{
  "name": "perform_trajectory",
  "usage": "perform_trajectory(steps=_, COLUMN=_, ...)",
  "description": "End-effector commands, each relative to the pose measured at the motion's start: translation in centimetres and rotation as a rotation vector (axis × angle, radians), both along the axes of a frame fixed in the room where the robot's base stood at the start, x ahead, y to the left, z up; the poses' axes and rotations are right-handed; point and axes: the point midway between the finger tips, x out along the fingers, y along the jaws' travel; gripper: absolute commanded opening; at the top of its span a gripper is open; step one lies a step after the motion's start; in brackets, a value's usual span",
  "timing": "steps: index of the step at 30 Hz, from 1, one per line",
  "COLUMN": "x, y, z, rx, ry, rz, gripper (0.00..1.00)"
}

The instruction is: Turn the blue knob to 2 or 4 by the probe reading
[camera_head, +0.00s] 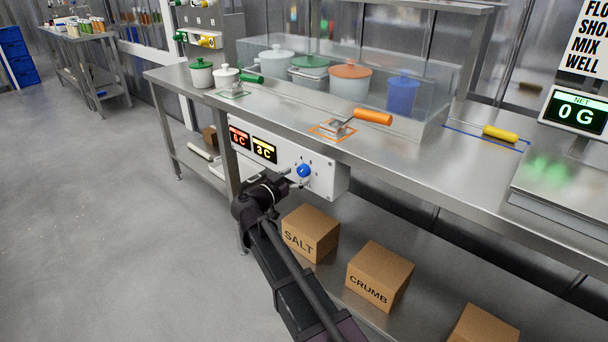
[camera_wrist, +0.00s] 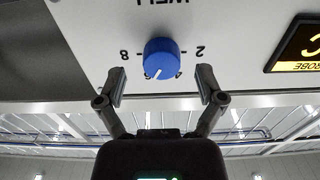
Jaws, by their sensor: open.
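The blue knob (camera_head: 304,170) is on the front of a white control box (camera_head: 325,181) under the counter edge. It also shows in the wrist view (camera_wrist: 161,56), which is upside down, with an 8 at left and a 2 at right. Its white pointer line points down and slightly left there, at a digit mostly hidden by the knob. A yellow display (camera_head: 264,150) reads 3 C, and its label ends in "ROBE" in the wrist view (camera_wrist: 296,45). A red display (camera_head: 239,137) seems to read 6 C. My gripper (camera_wrist: 161,84) is open and empty, its fingers just short of the knob, one to each side.
The steel counter (camera_head: 420,160) overhangs the box. A salt box (camera_head: 311,234) and a crumb box (camera_head: 380,277) stand on the shelf below. An orange-handled tool (camera_head: 372,117) and lidded pots (camera_head: 350,80) are on top. The floor at left is clear.

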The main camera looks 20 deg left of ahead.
Motion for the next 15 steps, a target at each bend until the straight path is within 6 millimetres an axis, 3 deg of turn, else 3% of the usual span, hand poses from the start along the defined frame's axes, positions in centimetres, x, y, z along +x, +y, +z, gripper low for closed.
perform_trajectory(steps=6, x=1.6, y=-0.6, z=0.0, rx=0.0, ry=0.0, rz=0.001, gripper=0.88)
perform_trajectory(steps=15, x=1.8, y=-0.7, z=0.0, rx=0.0, ry=0.0, rz=0.001, gripper=0.88)
